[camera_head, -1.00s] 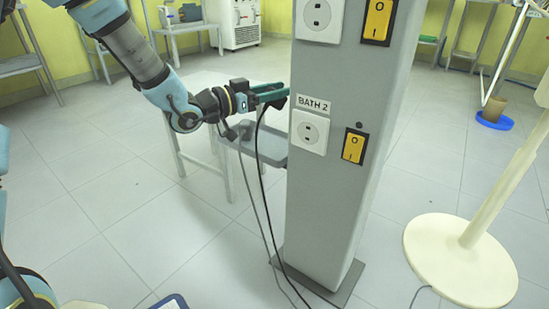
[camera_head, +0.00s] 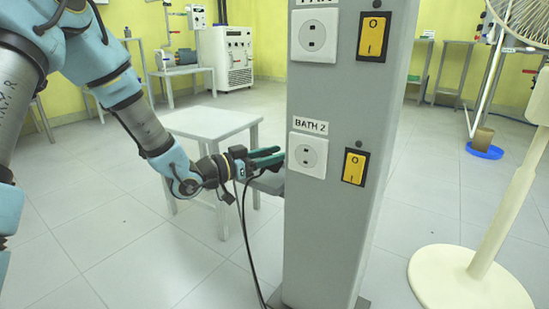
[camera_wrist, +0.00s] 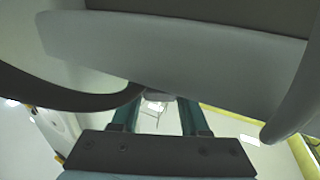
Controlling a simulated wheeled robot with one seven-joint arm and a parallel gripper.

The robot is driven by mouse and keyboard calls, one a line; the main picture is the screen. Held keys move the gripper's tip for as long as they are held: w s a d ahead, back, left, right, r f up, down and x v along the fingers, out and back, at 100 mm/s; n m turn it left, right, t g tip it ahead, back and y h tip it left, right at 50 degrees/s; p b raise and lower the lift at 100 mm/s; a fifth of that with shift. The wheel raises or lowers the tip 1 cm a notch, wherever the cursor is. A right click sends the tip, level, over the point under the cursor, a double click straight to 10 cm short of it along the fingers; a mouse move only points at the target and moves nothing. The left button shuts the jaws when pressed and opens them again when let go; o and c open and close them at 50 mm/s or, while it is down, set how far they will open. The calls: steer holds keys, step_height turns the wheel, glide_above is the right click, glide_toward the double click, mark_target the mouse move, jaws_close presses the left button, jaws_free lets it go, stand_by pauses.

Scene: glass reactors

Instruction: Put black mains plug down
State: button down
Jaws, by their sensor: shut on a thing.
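My gripper (camera_head: 274,157) is at the left side of the grey pillar, level with the lower socket marked BATH 2 (camera_head: 307,155). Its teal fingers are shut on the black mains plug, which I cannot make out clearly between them. Dark cables (camera_head: 246,232) hang down from the gripper area towards the floor. A small grey shelf (camera_head: 269,183) on the pillar's left side lies just below the fingers. I cannot tell whether the plug touches it. In the wrist view a grey surface fills the top, above my gripper (camera_wrist: 160,103).
The grey pillar (camera_head: 334,230) carries an upper socket (camera_head: 314,35) and yellow switches (camera_head: 353,167). A white table (camera_head: 210,123) stands behind my arm. A cream fan stand (camera_head: 470,280) is at the right. The floor between is clear.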

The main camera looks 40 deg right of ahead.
steer(key=shift+f, duration=0.1)
steer(key=shift+f+b, duration=0.3)
steer(key=shift+f, duration=0.2)
steer(key=shift+c, duration=2)
jaws_free()
